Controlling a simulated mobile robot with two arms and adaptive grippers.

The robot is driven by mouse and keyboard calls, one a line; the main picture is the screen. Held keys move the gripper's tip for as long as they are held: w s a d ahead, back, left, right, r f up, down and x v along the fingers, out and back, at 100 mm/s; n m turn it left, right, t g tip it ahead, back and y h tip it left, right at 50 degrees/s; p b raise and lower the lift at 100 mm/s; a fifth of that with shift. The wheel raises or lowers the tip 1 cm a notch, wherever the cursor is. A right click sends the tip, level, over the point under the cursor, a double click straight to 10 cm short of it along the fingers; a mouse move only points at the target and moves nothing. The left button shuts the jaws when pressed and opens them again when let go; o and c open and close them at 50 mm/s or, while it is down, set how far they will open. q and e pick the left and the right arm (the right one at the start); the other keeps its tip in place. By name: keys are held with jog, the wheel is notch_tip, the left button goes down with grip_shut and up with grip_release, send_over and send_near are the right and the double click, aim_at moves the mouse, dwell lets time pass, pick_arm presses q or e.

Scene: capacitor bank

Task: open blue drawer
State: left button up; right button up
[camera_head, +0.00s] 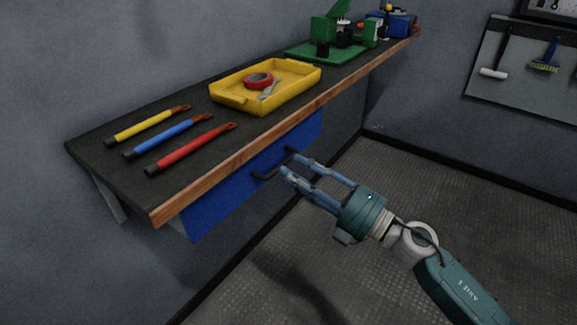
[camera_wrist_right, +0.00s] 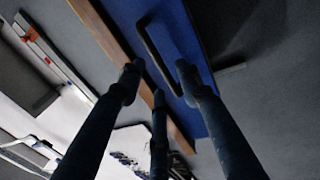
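The blue drawer (camera_head: 226,196) sits under the workbench and looks shut. Its dark bar handle (camera_head: 268,173) stands out from the front. My right gripper (camera_head: 290,165) is open, with its fingertips close to the handle. In the right wrist view, the open fingers of my right gripper (camera_wrist_right: 158,82) point at the blue drawer front (camera_wrist_right: 188,40), and the handle (camera_wrist_right: 150,45) shows between the fingertips. I cannot tell whether any finger touches the handle. My left gripper is in neither view.
The dark bench top (camera_head: 190,110) has a wooden front edge. On it lie yellow, blue and red-handled tools, a yellow tray (camera_head: 230,97) with red tape, and a green machine (camera_head: 330,45) farther back. The floor (camera_head: 420,190) right of the bench is clear.

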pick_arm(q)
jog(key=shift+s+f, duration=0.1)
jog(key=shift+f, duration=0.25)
pick_arm(e)
jog(key=shift+x, duration=1.45)
grip_shut()
